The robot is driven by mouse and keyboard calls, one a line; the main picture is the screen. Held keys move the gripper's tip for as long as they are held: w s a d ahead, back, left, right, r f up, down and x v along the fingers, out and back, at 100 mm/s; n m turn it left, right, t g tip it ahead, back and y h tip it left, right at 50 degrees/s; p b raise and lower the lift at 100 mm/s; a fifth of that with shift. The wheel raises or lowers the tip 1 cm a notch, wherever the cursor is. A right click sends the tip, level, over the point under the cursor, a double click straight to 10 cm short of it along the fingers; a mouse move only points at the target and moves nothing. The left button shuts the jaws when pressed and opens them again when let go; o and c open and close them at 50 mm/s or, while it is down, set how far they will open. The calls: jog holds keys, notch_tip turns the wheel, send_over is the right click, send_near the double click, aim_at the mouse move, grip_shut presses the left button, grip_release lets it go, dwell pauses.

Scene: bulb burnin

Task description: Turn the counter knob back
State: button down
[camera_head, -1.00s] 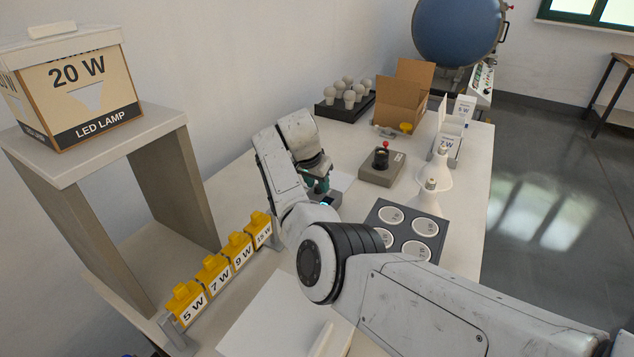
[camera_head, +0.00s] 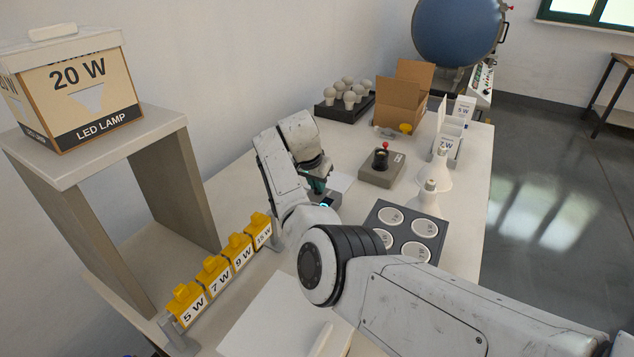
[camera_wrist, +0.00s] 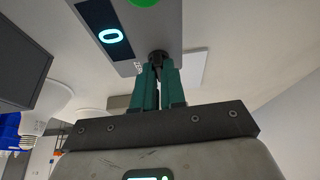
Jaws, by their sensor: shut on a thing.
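The counter (camera_wrist: 152,22) is a grey box with a dark display showing a lit 0 and a green button at the top edge of the wrist view. Its small black knob (camera_wrist: 157,56) sits between the tips of my gripper (camera_wrist: 158,72). The two green fingers are shut on the knob. In the head view my gripper (camera_head: 318,187) points down at the counter (camera_head: 329,199), which is mostly hidden by my arm. The knob cannot be made out there.
A grey box with a red-topped lever (camera_head: 382,165) stands beyond the counter. A dark tray with round white pads (camera_head: 405,228) and white bulbs (camera_head: 437,172) are to the right. Yellow wattage-labelled blocks (camera_head: 214,278) line the left. An open carton (camera_head: 402,98) is behind.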

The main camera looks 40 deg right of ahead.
jog(key=shift+r, duration=0.15)
jog(key=n+t+p, duration=0.1)
jog(key=n+p, duration=0.1)
jog(key=p, duration=0.1)
jog(key=shift+s+d+r, duration=0.1)
jog(key=shift+s, duration=0.05)
jog(key=n+y+p, duration=0.1)
jog(key=n+p, duration=0.1)
jog(key=n, duration=0.1)
jog(key=shift+t, duration=0.4)
jog(key=n+y+p, duration=0.1)
jog(key=n, duration=0.1)
jog(key=n+t+p, duration=0.1)
jog(key=n+p, duration=0.1)
jog(key=n, duration=0.1)
jog(key=shift+d+y, duration=0.2)
jog(key=shift+y, duration=0.2)
jog(key=n, duration=0.1)
jog(key=n+y, duration=0.1)
jog(key=n, duration=0.2)
jog(key=shift+d+f, duration=0.1)
jog(key=shift+f, duration=0.15)
jog(key=shift+n+y+b, duration=0.9)
jog(key=shift+n+b, duration=0.1)
jog(key=shift+n, duration=0.8)
jog(key=c, duration=1.2)
grip_release()
